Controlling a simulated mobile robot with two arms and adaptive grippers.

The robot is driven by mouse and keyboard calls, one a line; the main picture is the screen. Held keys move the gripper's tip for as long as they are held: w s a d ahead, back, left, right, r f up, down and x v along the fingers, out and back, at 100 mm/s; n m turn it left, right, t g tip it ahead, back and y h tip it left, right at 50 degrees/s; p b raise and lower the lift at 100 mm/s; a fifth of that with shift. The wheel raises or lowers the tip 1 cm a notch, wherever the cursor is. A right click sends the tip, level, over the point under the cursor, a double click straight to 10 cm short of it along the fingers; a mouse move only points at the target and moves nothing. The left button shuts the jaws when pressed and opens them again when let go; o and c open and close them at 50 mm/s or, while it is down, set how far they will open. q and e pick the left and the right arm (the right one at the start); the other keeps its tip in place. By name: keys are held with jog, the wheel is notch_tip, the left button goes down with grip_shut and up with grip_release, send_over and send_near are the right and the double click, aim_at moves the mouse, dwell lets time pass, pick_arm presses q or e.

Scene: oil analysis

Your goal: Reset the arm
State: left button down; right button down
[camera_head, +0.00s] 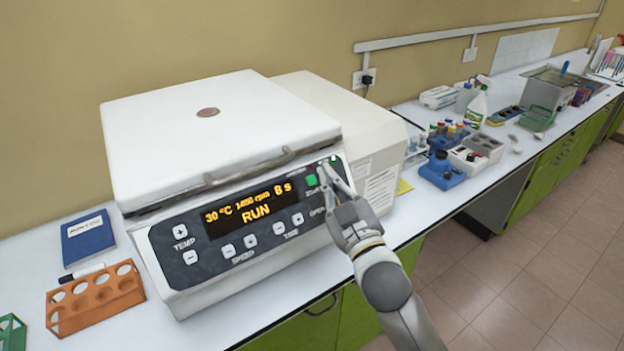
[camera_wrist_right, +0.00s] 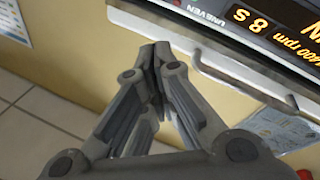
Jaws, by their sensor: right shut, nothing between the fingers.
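My right gripper (camera_head: 326,174) is at the right end of the control panel of a white centrifuge (camera_head: 215,135), by the green start button (camera_head: 311,180). Its fingers are together with nothing between them; whether the tips touch the panel I cannot tell. The lid is down, and the display (camera_head: 250,207) reads 30 °C, 1400 rpm, 8 s and RUN. In the right wrist view the closed fingers (camera_wrist_right: 156,55) point at the machine's front edge, with part of the display above right. My left gripper is not in view.
An orange tube rack (camera_head: 95,300), a marker and a blue notebook (camera_head: 88,238) lie left of the centrifuge. A blue rack with bottles (camera_head: 441,172), a spray bottle (camera_head: 476,106) and a metal bath (camera_head: 549,88) stand along the bench to the right. The floor in front is clear.

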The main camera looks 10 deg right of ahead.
jog(key=s+d+f+m+g+h, duration=0.1)
jog(key=s+d+f+m+g, duration=0.1)
jog(key=s+f+g, duration=0.45)
jog(key=s+d+f+m+g+h, duration=0.1)
jog(key=s+d+f+m+h, duration=0.15)
jog(key=f, duration=0.75)
jog(key=s+f+g+y, duration=0.1)
jog(key=s+f+g, duration=0.45)
jog(key=s, duration=0.55)
jog(key=s+f+g, duration=0.4)
jog(key=s+f, duration=0.2)
jog(key=s, duration=0.5)
notch_tip(320, 180, down, 28)
jog(key=b, duration=0.3)
jog(key=s+d+f+g+b, duration=0.2)
jog(key=s+f+b, duration=0.1)
jog(key=s+f, duration=1.5)
notch_tip(320, 180, down, 3)
jog(key=shift+f+b, duration=0.1)
jog(key=shift+b, duration=0.3)
